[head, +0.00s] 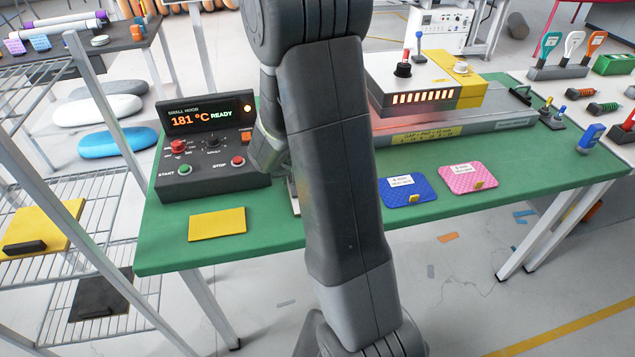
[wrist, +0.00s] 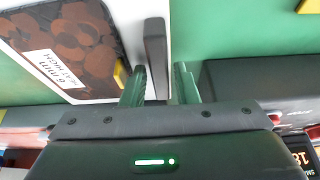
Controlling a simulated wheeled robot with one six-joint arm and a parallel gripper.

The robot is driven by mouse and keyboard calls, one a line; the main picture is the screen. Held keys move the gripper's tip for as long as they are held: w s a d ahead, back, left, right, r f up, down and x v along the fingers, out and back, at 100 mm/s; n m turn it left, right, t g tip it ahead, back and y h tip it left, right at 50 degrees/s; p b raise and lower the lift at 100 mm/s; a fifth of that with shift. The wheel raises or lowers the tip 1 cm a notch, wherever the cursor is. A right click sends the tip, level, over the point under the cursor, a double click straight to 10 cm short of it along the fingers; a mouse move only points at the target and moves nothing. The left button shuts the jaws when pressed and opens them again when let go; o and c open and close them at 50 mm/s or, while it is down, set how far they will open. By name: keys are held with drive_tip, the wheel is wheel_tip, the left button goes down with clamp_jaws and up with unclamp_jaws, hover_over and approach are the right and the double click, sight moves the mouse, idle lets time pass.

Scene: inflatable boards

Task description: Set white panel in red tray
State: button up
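The white panel (wrist: 185,25) lies flat on the green bench and carries a dark upright bar (wrist: 155,50) like a handle. In the head view only a sliver of the panel (head: 295,207) shows left of my arm. My gripper (wrist: 159,84) is low over the panel, its two fingers on either side of the bar. A thin gap shows between the bar and the right finger, so it looks open around the bar. My arm hides the gripper in the head view. I cannot make out a red tray in either view.
A brown patterned board (wrist: 75,40) lies beside the panel. A control box (head: 208,150) reading 181 °C READY stands left of my arm, with a yellow plate (head: 217,224) before it. Blue (head: 407,190) and pink (head: 468,178) boards and a press (head: 425,85) are to the right.

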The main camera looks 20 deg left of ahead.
drive_tip(key=shift+f+b, duration=0.2)
drive_tip(key=shift+b, duration=0.15)
clamp_jaws()
drive_tip(key=shift+r, duration=0.15)
